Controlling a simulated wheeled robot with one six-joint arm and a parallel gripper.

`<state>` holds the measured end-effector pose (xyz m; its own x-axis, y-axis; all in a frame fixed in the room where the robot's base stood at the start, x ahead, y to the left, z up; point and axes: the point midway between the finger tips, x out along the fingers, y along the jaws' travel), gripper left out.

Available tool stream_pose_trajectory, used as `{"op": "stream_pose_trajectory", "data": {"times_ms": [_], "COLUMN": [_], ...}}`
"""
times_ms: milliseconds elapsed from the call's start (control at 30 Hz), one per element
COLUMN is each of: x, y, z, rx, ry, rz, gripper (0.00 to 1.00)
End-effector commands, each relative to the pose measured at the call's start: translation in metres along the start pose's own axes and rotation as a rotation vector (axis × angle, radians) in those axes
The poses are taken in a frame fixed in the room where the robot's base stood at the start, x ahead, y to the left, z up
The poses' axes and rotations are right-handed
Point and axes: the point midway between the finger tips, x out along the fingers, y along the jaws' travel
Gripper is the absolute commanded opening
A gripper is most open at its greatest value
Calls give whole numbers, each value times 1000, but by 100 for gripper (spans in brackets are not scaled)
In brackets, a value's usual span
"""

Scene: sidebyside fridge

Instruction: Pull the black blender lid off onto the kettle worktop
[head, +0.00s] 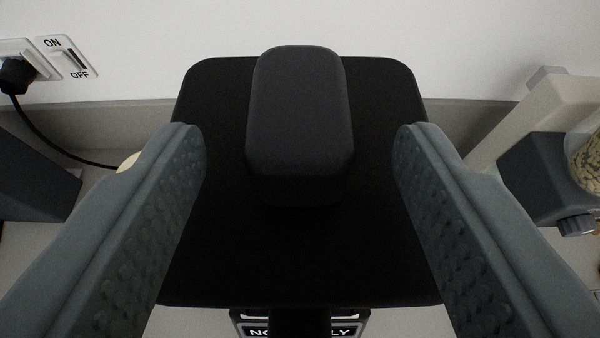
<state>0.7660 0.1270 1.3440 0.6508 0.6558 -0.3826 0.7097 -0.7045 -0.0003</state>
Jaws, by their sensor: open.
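The black blender lid (212,250) fills the middle of the head view as a broad, dark, rounded square. A raised dark grey block-shaped handle (300,115) stands on its upper middle. My gripper (299,150) is open, with one finger on each side of the lid's handle. Clear gaps show between both fingers and the handle, and neither finger touches it. The lid hides nearly all of the blender under it. Part of a label and a black part (300,322) show below the lid's near edge.
A wall socket with a black plug (17,75) and an ON/OFF switch (68,58) are at upper left. A dark block-like object (35,175) stands at left. A cream and grey appliance (540,150) with a knob and a speckled round part stands at right. The white wall is behind.

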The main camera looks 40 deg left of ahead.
Motion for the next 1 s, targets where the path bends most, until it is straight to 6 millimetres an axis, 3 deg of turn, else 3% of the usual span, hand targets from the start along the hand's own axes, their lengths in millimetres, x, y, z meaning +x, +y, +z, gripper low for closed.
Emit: {"op": "stream_pose_trajectory", "data": {"times_ms": [200, 600, 867, 900, 1000], "x": [22, 27, 27, 27, 27], "y": [0, 0, 0, 0, 0], "z": [0, 0, 0, 0, 0], "rx": [0, 0, 0, 0, 0], "ry": [-1, 0, 0, 0, 0], "rz": [-1, 0, 0, 0, 0], "gripper": [56, 56, 7, 29, 9]}}
